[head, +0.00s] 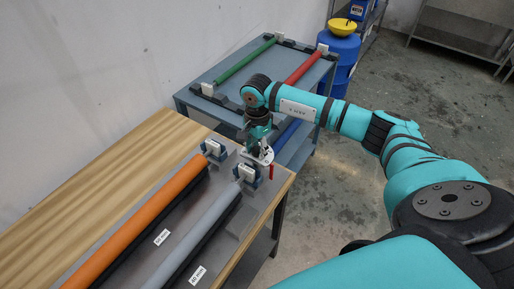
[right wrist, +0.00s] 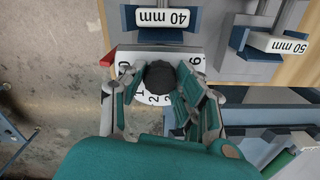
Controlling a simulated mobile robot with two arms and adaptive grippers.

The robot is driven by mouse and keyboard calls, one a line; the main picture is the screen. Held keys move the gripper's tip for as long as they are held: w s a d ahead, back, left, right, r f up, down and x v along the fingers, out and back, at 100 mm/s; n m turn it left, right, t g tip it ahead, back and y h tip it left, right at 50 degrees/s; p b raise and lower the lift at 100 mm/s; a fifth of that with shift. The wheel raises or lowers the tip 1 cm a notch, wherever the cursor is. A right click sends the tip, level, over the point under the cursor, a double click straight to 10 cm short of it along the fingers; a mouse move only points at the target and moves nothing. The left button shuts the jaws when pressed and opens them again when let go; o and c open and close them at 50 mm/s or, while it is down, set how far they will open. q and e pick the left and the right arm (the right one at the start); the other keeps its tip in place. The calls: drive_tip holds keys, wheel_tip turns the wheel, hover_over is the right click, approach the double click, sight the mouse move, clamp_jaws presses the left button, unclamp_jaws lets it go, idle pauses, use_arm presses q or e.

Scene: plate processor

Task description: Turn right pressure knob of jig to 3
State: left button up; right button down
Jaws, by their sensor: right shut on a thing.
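In the right wrist view, a dark round knob (right wrist: 160,75) stands on a white dial plate (right wrist: 145,58) marked with digits. I read 0, 1 and 2 on the left and lower arc and 6 at the right; the fingers hide part of the scale. I cannot tell where the knob points. My right gripper (right wrist: 158,92) is shut on the knob, one finger on each side. In the head view my right gripper (head: 258,143) reaches down to the white dial plate (head: 262,156) at the far end of the jig (head: 228,190). My left gripper is out of view.
An orange tube (head: 140,225) and a grey tube (head: 208,225) lie along the jig on a wooden table (head: 125,172). A blue-grey cart (head: 240,85) with a green tube (head: 245,62) and a red tube (head: 306,67) stands behind. Open floor lies to the right.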

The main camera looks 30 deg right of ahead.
drive_tip(key=shift+f+m+b, duration=0.1)
drive_tip(key=shift+m+b, duration=0.85)
drive_tip(key=shift+m, duration=0.25)
drive_tip(key=m+b, duration=0.1)
drive_tip(key=m, duration=0.1)
drive_tip(key=shift+m+b, duration=0.3)
drive_tip(key=m+b, duration=0.3)
drive_tip(key=m, duration=0.3)
drive_tip(key=m+b, duration=0.1)
drive_tip(key=m, duration=0.5)
drive_tip(key=shift+m+b, duration=0.4)
drive_tip(key=m, duration=0.6)
drive_tip(key=shift+r+b, duration=0.2)
drive_tip(key=shift+b, duration=0.2)
drive_tip(key=c, duration=0.9)
unclamp_jaws()
drive_tip(key=shift+c, duration=0.2)
